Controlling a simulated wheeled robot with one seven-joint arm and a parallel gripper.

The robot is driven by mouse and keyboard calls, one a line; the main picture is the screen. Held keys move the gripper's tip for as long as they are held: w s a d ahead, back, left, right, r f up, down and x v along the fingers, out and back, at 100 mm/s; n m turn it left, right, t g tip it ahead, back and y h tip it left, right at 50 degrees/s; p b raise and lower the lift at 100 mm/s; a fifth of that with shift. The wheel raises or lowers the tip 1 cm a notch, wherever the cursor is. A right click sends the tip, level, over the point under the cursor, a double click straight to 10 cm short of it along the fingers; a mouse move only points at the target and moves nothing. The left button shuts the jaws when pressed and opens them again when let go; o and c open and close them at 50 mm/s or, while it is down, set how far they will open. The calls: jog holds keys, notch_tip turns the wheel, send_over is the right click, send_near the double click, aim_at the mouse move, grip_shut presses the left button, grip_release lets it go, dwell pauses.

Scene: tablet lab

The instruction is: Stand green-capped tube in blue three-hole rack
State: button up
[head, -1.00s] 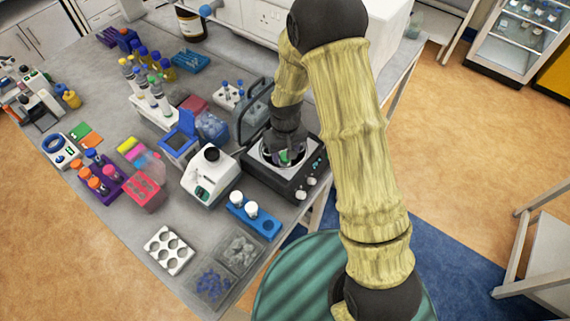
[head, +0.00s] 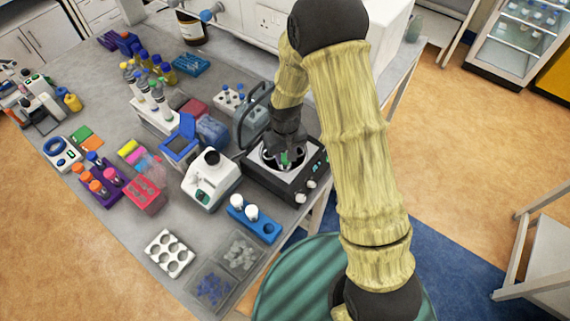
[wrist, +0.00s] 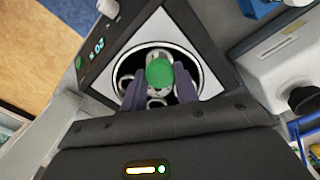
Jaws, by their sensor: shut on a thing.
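The green-capped tube (wrist: 159,72) is between my gripper's fingers (wrist: 160,90) in the wrist view, and its green cap also shows in the head view (head: 285,158). My gripper is shut on it, over the round opening of the black centrifuge (head: 283,178). How far the tube sits in the rotor is hidden. The blue three-hole rack (head: 268,229) lies on the bench in front of the centrifuge. Two white-capped tubes (head: 243,207) stand in it, and the hole at its right end looks empty.
A white vortex mixer (head: 211,179) stands left of the centrifuge, and its raised lid (head: 253,108) is behind.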

jog(key=shift+r+p, duration=2.15)
jog(key=shift+r, duration=1.2)
notch_tip(320, 180, up, 4)
jog(key=p, duration=0.3)
jog(key=s+a+b, duration=0.1)
jog(key=s+a, duration=0.1)
jog(key=s, duration=0.7)
jog(key=s+a+b, duration=0.2)
jog(key=s+a, duration=0.1)
jog(key=s, duration=0.6)
jog(key=shift+s+a, duration=0.25)
